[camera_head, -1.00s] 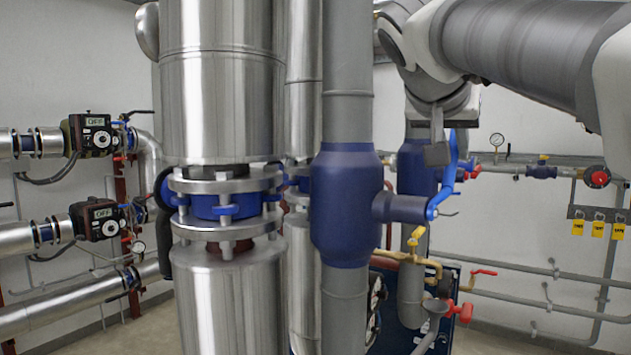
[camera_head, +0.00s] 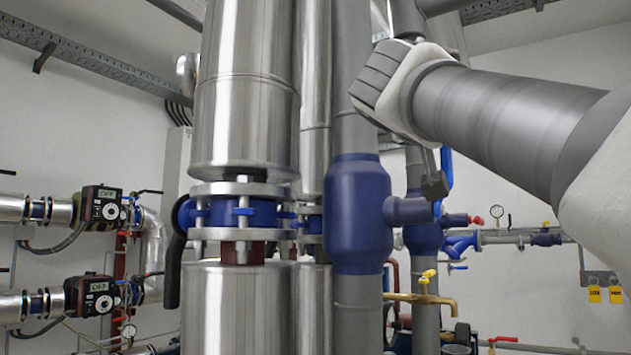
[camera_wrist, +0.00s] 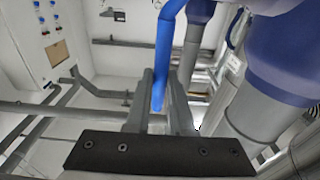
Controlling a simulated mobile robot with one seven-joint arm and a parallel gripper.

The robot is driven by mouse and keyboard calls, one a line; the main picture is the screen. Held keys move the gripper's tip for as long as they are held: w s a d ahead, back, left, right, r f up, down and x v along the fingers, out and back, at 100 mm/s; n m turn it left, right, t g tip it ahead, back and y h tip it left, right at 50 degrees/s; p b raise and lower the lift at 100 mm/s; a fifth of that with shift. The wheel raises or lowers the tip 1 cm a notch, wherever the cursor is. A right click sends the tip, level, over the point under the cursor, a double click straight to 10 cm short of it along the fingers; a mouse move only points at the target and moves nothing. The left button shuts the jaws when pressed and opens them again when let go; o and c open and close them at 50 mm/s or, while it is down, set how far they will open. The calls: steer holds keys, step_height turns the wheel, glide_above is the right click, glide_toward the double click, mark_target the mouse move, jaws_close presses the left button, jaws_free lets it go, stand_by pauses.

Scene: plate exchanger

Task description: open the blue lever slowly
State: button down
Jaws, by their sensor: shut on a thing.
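The blue lever (camera_head: 446,168) stands roughly upright at the right end of the stub on a dark blue valve body (camera_head: 358,225). My gripper (camera_head: 436,180) is at the lever, partly hidden behind my own wrist and arm. In the wrist view the blue lever (camera_wrist: 164,55) runs down between the two grey fingers of my gripper (camera_wrist: 160,100). The fingers are shut on the lever's free end. The lever's joint with the stub is partly hidden in the head view by the gripper.
A wide silver pipe (camera_head: 245,95) with a blue flange valve (camera_head: 240,212) stands left of the valve. A yellow-handled tap (camera_head: 427,276) sits below the lever. A pressure gauge (camera_head: 496,212) is on piping at the right.

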steer(key=shift+s+a+b, duration=0.25)
steer(key=shift+s+b, duration=0.05)
steer(key=shift+b, duration=0.3)
steer(key=shift+t+h, duration=0.3)
steer(key=c, duration=0.8)
jaws_free()
steer(key=shift+s+a+f, duration=0.1)
steer(key=shift+s, duration=0.1)
